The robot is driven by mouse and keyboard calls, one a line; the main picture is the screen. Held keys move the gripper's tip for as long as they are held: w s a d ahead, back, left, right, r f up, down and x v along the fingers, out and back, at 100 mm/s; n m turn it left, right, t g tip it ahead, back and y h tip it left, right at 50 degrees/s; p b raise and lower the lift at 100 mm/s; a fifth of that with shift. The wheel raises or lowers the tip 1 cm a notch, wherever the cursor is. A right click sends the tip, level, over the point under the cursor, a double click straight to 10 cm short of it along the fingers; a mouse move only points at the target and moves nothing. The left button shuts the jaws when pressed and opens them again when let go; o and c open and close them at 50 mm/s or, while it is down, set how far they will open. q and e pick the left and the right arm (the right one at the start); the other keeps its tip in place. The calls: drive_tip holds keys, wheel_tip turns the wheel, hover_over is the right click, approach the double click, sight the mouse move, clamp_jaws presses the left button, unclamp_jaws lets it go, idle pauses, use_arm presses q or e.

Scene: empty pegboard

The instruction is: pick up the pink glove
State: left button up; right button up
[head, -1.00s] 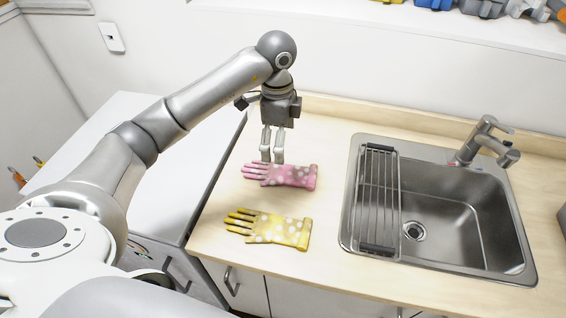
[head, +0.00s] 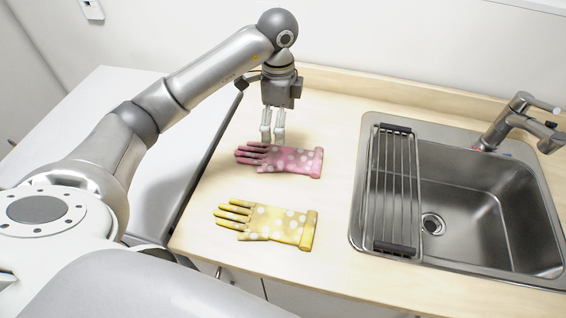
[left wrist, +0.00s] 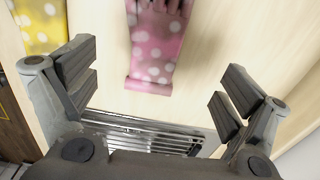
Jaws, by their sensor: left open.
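The pink glove (head: 290,160) with white dots lies flat on the wooden counter, fingers to the left and cuff to the right. In the left wrist view the glove (left wrist: 155,45) shows at the top, cuff toward the gripper, its fingers partly cut off. My left gripper (head: 272,138) points down at the glove's far edge in the head view; whether it touches is unclear. In the left wrist view the gripper (left wrist: 160,95) is open, with nothing between its fingers. My right gripper is not in view.
A yellow dotted glove (head: 268,223) lies nearer on the counter (head: 335,250); it also shows in the left wrist view (left wrist: 38,25). To the right are a metal sink (head: 480,215) with a drying rack (head: 394,190) and a faucet (head: 520,120). The counter's left edge is close.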

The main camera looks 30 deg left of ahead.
use_arm(q)
drive_tip(key=f, duration=0.1)
drive_tip(key=p, duration=0.2)
hover_over(277, 156)
drive_tip(key=f, duration=0.5)
drive_tip(key=shift+w+d, duration=0.2)
drive_tip(key=f+p, duration=0.1)
drive_tip(key=f, duration=0.3)
drive_tip(key=shift+s+a+f+p, duration=0.1)
drive_tip(key=shift+s+a+p, duration=0.1)
drive_tip(key=shift+p, duration=0.2)
drive_tip(key=shift+f, duration=0.65)
drive_tip(key=shift+w, duration=0.1)
drive_tip(key=c, duration=1.1)
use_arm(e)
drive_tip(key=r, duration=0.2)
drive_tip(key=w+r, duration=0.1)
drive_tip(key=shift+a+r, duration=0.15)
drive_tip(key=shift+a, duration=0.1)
